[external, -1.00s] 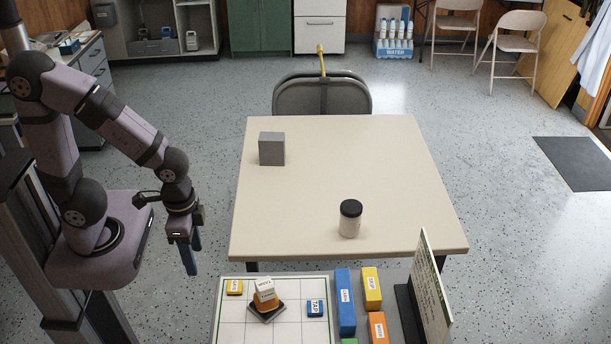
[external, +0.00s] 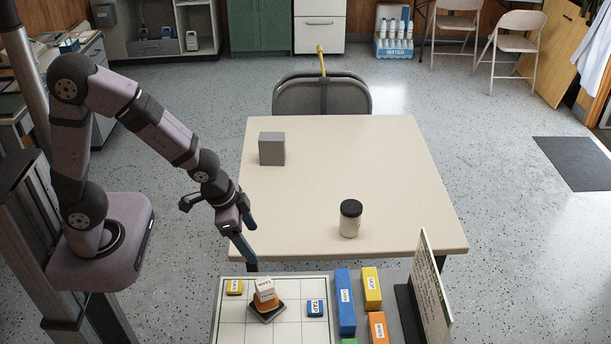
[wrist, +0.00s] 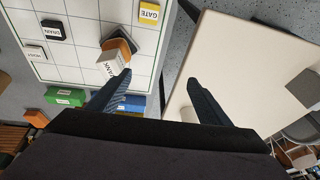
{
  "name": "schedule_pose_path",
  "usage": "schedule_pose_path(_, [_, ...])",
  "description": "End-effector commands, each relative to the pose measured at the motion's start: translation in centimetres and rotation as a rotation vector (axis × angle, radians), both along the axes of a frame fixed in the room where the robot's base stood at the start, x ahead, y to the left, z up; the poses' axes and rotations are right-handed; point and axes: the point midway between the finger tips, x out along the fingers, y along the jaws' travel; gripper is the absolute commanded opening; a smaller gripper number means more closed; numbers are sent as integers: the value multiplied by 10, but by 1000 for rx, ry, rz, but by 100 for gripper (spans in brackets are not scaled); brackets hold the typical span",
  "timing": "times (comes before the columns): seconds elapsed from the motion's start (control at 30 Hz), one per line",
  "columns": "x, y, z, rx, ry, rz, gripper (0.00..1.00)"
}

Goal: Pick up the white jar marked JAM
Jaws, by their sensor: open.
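A white jar (external: 349,226) with a black lid stands upright on the beige table (external: 320,195), near its front edge and right of the middle. No JAM marking can be read on it. My gripper (external: 250,240) is open and empty by the table's left front corner, well left of the jar and apart from it. The wrist view also shows my open gripper (wrist: 159,80), with nothing between its fingers. I cannot make out the jar for sure in that view.
A grey block (external: 272,149) stands at the table's back left. In front of the table is a white gridded board (external: 285,335) with labelled blocks and an upright sign (external: 431,290). A dark chair (external: 322,97) stands behind the table. The table between gripper and jar is clear.

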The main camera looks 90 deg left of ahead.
Motion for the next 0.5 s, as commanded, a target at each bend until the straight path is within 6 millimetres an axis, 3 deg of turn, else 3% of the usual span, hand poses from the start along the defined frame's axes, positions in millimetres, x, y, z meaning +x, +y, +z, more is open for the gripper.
schedule_pose_path(0.1, [63, 45, -18, 38, -161, 14, 72])
schedule_pose_path(0.2, [111, 80, -28, 57, -310, 7, 72])
schedule_pose_path(0.33, [158, 121, -41, 61, -498, -14, 72])
schedule_pose_path(0.5, [193, 159, -56, 30, -720, -51, 72])
